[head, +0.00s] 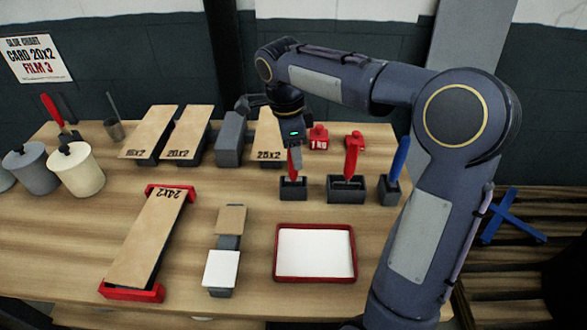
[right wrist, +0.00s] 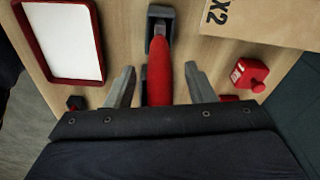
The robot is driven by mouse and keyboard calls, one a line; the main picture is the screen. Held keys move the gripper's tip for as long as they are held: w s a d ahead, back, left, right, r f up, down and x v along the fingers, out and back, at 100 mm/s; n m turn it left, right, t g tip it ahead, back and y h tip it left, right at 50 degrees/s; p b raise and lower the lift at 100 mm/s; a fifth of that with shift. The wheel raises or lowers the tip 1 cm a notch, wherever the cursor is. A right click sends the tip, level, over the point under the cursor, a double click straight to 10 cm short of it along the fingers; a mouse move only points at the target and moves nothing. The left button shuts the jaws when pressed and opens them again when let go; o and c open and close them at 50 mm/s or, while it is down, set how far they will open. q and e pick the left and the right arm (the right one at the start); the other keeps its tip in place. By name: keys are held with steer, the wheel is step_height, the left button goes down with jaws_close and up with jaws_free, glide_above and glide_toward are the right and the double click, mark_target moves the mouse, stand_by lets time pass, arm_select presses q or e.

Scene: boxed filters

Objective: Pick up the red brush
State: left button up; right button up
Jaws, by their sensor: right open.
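The red brush (head: 292,175) stands handle up in a small dark holder (head: 293,189), right of the table's middle; its lower end is hidden. My right gripper (head: 295,158) reaches down over its handle. In the right wrist view my right gripper (right wrist: 160,68) is open, one finger on each side of the red handle (right wrist: 158,70), with visible gaps on both sides. The dark holder shows beyond the handle in that view (right wrist: 160,16). My left gripper is not in view.
Right of the brush stand another red-handled tool (head: 352,157) and a blue-handled tool (head: 400,156) in dark holders. A red weight (head: 318,137) stands behind. A red-rimmed white tray (head: 315,226) lies in front. Boards marked 20x2 (head: 186,132) and 25x2 (head: 268,141) lie left.

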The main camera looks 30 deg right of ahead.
steer(key=c, duration=1.1)
steer(key=shift+r, duration=0.1)
jaws_close()
